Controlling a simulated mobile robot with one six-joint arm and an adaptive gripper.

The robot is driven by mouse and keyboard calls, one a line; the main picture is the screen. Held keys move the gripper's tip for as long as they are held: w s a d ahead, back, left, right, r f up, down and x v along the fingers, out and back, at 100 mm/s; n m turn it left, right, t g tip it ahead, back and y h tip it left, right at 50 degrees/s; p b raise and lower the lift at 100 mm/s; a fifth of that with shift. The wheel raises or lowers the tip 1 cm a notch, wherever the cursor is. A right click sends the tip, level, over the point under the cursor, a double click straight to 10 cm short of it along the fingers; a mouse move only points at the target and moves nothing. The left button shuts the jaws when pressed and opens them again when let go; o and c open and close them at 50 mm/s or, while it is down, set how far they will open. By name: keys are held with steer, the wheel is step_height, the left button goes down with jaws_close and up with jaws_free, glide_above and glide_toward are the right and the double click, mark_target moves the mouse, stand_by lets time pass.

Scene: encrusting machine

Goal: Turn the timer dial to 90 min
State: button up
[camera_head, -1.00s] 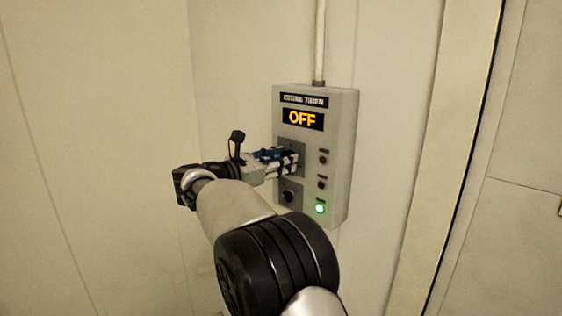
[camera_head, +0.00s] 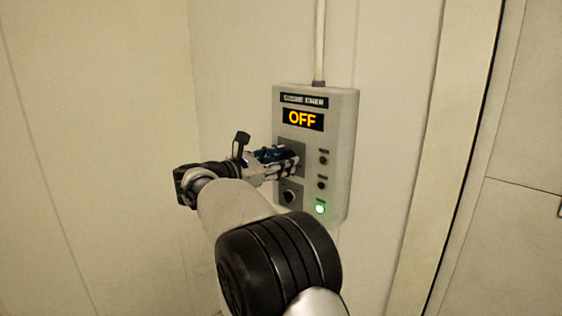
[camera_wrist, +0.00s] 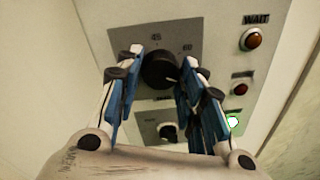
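The external timer box (camera_head: 342,150) is grey and hangs on the wall; its display (camera_head: 303,119) reads OFF in orange. The timer dial (camera_wrist: 159,70) is a round black knob with a light mark at its lower right. The figures 45 and 60 show above it on the dark dial plate (camera_wrist: 205,35). My gripper (camera_wrist: 162,66) has one blue-padded finger on each side of the dial, very close to its edges; I cannot tell whether both touch it. In the head view, my gripper (camera_head: 297,160) hides the dial.
A smaller black knob (camera_head: 289,196) sits below the dial; in the wrist view it shows between the fingers. A conduit (camera_head: 319,40) rises above the box.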

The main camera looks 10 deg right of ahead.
steer(key=o, duration=0.4)
steer(key=shift+c, duration=0.2)
steer(key=f+v, duration=0.1)
steer(key=v, duration=1.1)
steer(key=shift+r, duration=0.5)
